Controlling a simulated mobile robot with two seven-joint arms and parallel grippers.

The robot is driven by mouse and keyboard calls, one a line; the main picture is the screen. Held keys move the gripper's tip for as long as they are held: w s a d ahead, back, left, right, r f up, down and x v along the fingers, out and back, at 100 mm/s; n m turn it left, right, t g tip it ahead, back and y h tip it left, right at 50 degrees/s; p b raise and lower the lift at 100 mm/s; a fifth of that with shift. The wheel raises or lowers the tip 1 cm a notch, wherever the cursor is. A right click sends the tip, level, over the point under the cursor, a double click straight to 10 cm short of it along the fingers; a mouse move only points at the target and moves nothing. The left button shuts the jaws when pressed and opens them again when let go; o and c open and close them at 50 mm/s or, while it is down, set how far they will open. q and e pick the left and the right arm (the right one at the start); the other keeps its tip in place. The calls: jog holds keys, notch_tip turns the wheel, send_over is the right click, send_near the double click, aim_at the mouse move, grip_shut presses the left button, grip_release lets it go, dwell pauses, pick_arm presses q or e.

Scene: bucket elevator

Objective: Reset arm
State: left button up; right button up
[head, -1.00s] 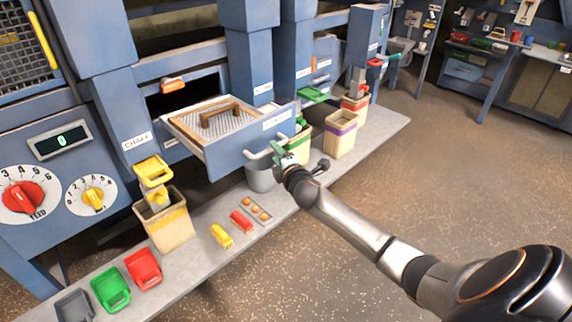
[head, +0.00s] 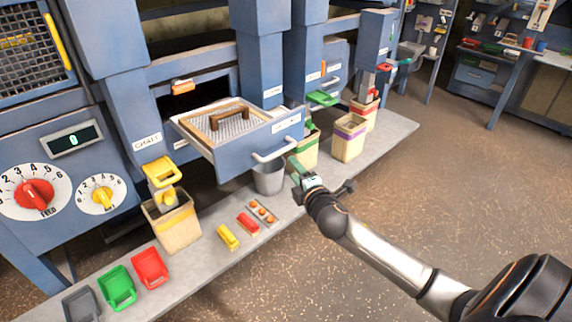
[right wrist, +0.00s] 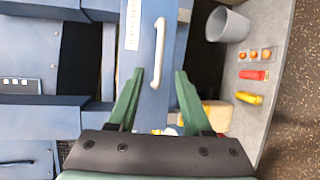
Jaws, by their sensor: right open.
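My right gripper (head: 296,166) is in front of the pulled-out blue drawer (head: 238,152), apart from its pale handle (head: 277,149). In the right wrist view the gripper's two green fingers (right wrist: 157,78) stand apart with nothing between them. The drawer handle (right wrist: 159,53) lies beyond the fingertips there. The drawer holds a mesh screen with a brown wooden handle (head: 229,113). My left gripper is not in view.
A grey bucket (head: 269,178) stands on the ledge below the drawer. Cream bins (head: 348,140) stand along the ledge to the right, another (head: 174,230) to the left. Red, green and grey scoops (head: 150,268) lie at front left. The floor (head: 440,200) at right is clear.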

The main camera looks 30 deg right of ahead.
jog(key=s+a+f+m+g+y, duration=0.1)
jog(key=s+a+f+m+y, duration=0.1)
jog(key=s+a+f, duration=0.35)
jog(key=s+a+f+m+g+y, duration=0.1)
jog(key=s+a+f+m+g, duration=0.15)
jog(key=f, duration=0.55)
jog(key=s+a+f+m+g+y, duration=0.1)
jog(key=s+a+f+m, duration=0.3)
jog(key=s, duration=0.5)
jog(key=s+a+f+m+g+y, duration=0.1)
jog(key=s+a+f+m+y, duration=0.1)
jog(key=s+a+f+m, duration=0.3)
jog(key=s+a, duration=0.4)
jog(key=shift+f, duration=0.25)
